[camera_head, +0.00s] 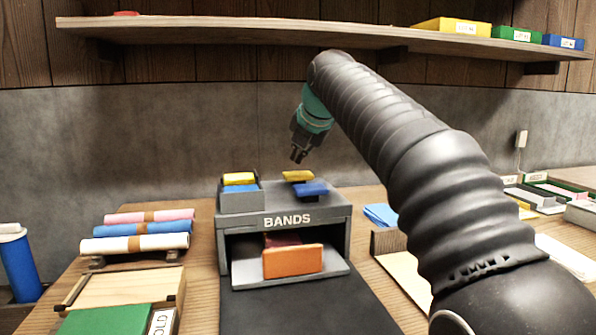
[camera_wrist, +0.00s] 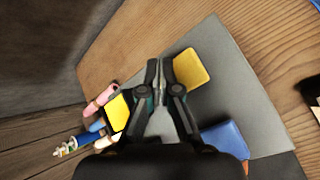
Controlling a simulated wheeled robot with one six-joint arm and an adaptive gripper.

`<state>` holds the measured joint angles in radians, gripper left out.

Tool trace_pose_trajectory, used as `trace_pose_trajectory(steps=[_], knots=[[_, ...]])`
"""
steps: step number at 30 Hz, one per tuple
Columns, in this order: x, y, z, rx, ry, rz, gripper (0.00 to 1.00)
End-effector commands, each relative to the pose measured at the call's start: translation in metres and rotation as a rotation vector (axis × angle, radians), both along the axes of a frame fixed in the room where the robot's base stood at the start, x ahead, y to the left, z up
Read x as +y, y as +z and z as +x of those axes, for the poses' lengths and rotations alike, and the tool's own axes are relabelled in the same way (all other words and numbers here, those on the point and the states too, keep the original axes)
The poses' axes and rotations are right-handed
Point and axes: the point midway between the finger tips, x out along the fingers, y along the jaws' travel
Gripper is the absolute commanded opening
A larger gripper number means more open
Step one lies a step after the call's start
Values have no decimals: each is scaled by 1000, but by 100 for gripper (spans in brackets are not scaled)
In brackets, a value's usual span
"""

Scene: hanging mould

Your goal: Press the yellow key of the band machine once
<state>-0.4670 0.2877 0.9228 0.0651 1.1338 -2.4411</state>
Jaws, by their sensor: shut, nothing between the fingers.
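The grey band machine (camera_head: 345,228), marked BANDS, stands on the wooden table. The yellow key (camera_head: 298,176) and the blue key (camera_head: 311,189) sit on the right part of its top. In the wrist view, the yellow key (camera_wrist: 190,68) is just right of my fingertips and the blue key (camera_wrist: 228,140) is lower right. My gripper (camera_head: 297,156) is shut and empty, pointing down above the yellow key. A small gap shows between them in the head view. My gripper's fingertips (camera_wrist: 159,66) look close beside the key; contact cannot be told from the wrist view.
A grey holder (camera_head: 241,202) with yellow and blue pieces stands on the machine's top left. An orange block (camera_head: 293,261) sits in the front opening. Pink, blue and white rolls (camera_head: 150,227) lie to the left. A wooden shelf (camera_head: 260,31) hangs above at the back.

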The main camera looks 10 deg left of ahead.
Motion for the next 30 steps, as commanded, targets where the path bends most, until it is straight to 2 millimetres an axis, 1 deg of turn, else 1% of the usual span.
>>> trace_pose_trajectory(steps=[1,3,13,18,30], knots=[[0,10,0,0,0,0,0],[0,16,0,0,0,0,0],[0,38,1,-2,-1,1,0],[0,41,0,0,0,0,0],[0,41,0,0,0,0,0]])
